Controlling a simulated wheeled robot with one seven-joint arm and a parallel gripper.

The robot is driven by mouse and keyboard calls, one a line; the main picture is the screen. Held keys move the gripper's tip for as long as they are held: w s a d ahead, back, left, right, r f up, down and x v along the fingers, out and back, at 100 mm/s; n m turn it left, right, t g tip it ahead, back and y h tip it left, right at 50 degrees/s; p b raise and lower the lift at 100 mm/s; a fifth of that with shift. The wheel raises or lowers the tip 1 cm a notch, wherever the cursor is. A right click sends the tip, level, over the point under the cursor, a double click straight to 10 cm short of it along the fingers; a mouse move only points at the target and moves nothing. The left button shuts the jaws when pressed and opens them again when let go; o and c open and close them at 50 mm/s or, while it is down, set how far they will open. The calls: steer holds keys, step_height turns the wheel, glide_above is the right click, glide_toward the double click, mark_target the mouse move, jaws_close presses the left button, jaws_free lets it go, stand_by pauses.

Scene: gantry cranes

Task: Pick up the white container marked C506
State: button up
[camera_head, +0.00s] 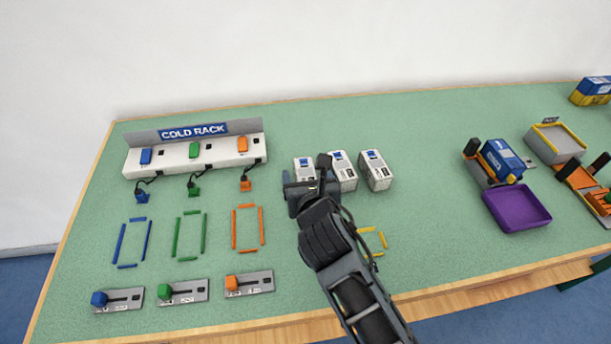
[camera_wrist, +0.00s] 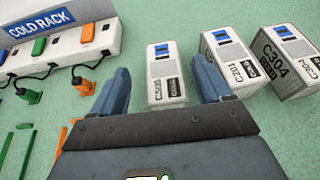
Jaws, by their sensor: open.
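The white container marked C506 (camera_head: 304,163) is the leftmost of three white containers on the green table. In the wrist view it (camera_wrist: 165,62) shows a blue patch on top, and its label appears to read C506, though small. My gripper (camera_head: 306,176) is open and empty over the near side of this container and partly hides it. In the wrist view, my gripper's (camera_wrist: 162,82) two blue-grey fingers stand apart, one left and one right of the container. I cannot tell whether they touch it.
Containers C201 (camera_wrist: 232,62) and C304 (camera_wrist: 286,62) stand close to the right; C201 is near my right finger. The cold rack (camera_head: 195,154) with plugs and cables is at left. A purple tray (camera_head: 516,207) and small cranes are at right. Bare table lies between.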

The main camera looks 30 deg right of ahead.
mark_target(305, 167)
steer(key=shift+x, duration=2.15)
steer(key=shift+s+d+f, duration=0.1)
steer(key=shift+d, duration=0.1)
steer(key=c, duration=1.1)
steer(key=shift+c, duration=0.2)
